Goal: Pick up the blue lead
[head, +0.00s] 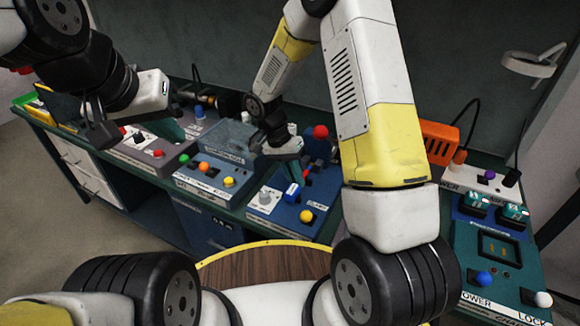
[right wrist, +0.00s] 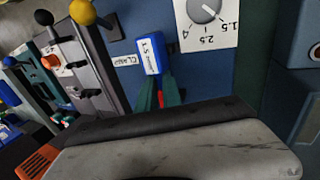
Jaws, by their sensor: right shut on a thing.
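The blue lead, a small blue block with a white "1.5" label, shows in the right wrist view (right wrist: 151,53) beside a "CLAMP" label. In the head view the blue lead (head: 291,193) sits on the blue panel unit with a grey dial and yellow knob. My right gripper (head: 297,172) reaches down to it from above. Its teal fingers (right wrist: 158,90) are close together and shut at the lead's near end, with a bit of red between them. My left gripper (head: 169,130) hangs over the left part of the bench, apart from the lead; its finger gap is unclear.
A grey dial (right wrist: 204,10) and a yellow knob (right wrist: 83,12) are near the lead. Several panel units line the bench, with an orange box (head: 439,142) and a teal power unit (head: 490,255) at right. A round wooden top (head: 265,265) in front is clear.

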